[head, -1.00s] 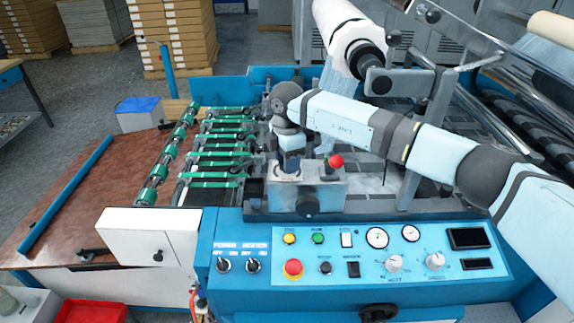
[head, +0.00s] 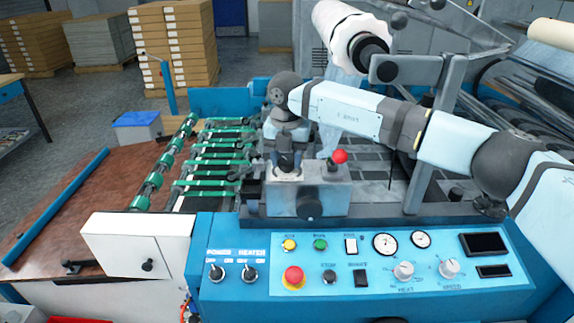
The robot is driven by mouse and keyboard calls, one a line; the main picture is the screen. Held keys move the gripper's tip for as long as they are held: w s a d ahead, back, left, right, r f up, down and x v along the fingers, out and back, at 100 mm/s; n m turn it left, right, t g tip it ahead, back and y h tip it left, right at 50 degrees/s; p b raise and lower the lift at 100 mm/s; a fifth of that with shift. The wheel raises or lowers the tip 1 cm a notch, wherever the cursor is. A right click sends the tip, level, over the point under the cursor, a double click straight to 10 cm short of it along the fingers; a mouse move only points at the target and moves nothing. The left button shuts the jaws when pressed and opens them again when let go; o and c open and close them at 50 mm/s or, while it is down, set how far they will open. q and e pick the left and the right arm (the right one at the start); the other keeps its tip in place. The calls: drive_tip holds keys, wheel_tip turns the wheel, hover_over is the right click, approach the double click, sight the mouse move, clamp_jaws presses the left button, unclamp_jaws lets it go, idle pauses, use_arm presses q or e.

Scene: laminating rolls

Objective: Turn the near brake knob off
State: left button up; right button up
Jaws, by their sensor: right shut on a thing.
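A grey box (head: 285,200) stands at the back edge of the blue control panel, with a round black knob (head: 308,206) on its front and a red ball-topped lever (head: 340,156) on its top right. My right gripper (head: 288,168) points down at the top left of this box and is shut on a small dark knob there, mostly hidden by the fingers. I cannot tell from its markings whether this is the near brake knob, or how far it is turned. My left gripper is out of view.
The blue control panel (head: 380,300) in front carries an emergency stop (head: 293,276), switches and dials. A white film roll (head: 345,30) and its grey bracket (head: 425,130) stand behind my right arm. Green rollers (head: 215,155) lie to the left.

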drive_tip(key=shift+n, duration=0.5)
drive_tip(key=n+b, duration=0.1)
drive_tip(key=n, duration=0.1)
drive_tip(key=shift+n+b, duration=0.8)
drive_tip(key=shift+n, duration=0.5)
drive_tip(key=n+b, duration=0.1)
drive_tip(key=n, duration=0.1)
drive_tip(key=shift+n, duration=0.3)
drive_tip(key=n+b, duration=0.1)
drive_tip(key=n, duration=0.3)
drive_tip(key=shift+n, duration=0.3)
drive_tip(key=n, duration=0.3)
drive_tip(key=shift+r+n, duration=0.1)
drive_tip(key=shift+n, duration=0.3)
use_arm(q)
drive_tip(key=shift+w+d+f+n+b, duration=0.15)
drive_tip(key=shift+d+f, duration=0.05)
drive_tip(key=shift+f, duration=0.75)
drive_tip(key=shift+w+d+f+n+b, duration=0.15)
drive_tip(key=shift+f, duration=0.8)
use_arm(e)
drive_tip(key=shift+n, duration=0.7)
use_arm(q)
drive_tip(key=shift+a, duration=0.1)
